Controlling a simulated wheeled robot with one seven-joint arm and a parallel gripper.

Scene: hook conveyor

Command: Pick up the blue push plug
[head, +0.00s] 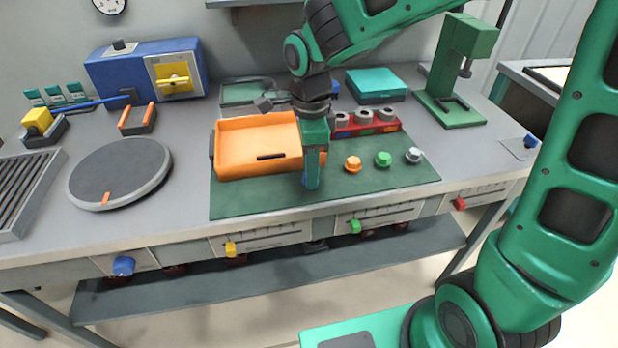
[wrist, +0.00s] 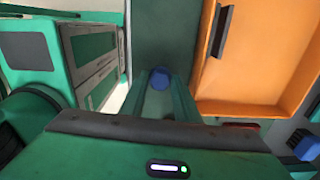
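The blue push plug (wrist: 160,77) shows in the wrist view between the tips of my gripper's fingers. In the head view my gripper (head: 312,184) points down over the green mat, just in front of the orange tray, and a small bit of blue (head: 306,180) shows beside its fingertips. The fingers in the wrist view (wrist: 165,92) lie close on either side of the plug. Whether they touch it is too small to tell. The finger hides most of the plug in the head view. An orange plug (head: 353,163), a green plug (head: 383,159) and a silver plug (head: 413,155) stand to the right.
The orange tray (head: 230,168) is right behind my gripper, and its wall is close in the wrist view. A red holder with grey sockets (head: 388,127) is behind the plugs. A grey turntable (head: 120,172) stands left. The green mat (head: 250,205) is bare in front.

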